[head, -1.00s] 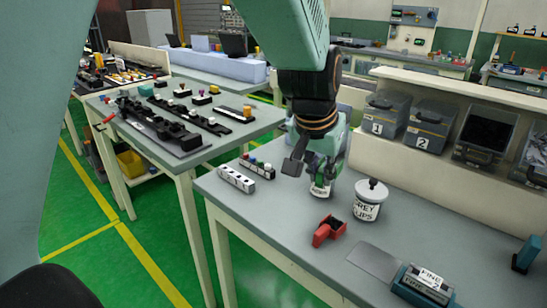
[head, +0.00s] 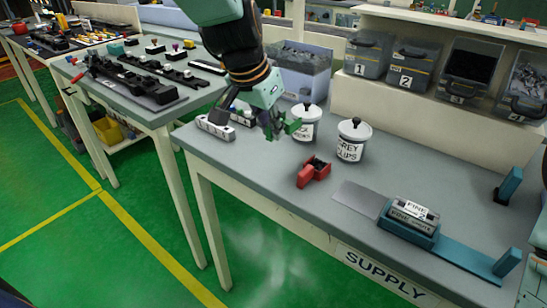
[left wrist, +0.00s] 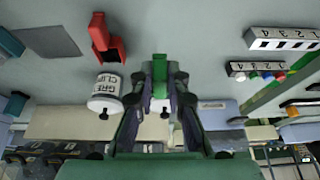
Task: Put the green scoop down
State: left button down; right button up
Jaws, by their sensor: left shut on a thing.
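My left gripper (head: 270,130) is shut on the green scoop (head: 292,126) and holds it above the supply table (head: 240,165), in front of the partly hidden white jar (head: 306,125). In the left wrist view the green scoop (left wrist: 159,68) shows between the fingers of my left gripper (left wrist: 160,85). It seems clear of the table, but its height is hard to judge. My right gripper is not in view.
A red scoop (head: 313,172) lies near the front edge, close to a white jar labelled GREY CLIPS (head: 351,140). A white block with holes (head: 215,127) stands at the left. A blue fixture (head: 410,225) is at the right.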

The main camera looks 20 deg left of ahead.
aim_at(274, 164)
pick_arm(q)
notch_tip(274, 164, down, 7)
jog(key=shift+a+f+b, duration=0.1)
jog(key=shift+f+b, duration=0.1)
jog(key=shift+b, duration=0.9)
jog(key=shift+w, duration=0.15)
jog(key=shift+a, duration=0.15)
jog(key=shift+f, duration=0.1)
jog(key=shift+f, duration=0.1)
jog(key=c, duration=1.5)
grip_release()
jog(key=shift+c, duration=0.2)
jog(key=shift+o, duration=1)
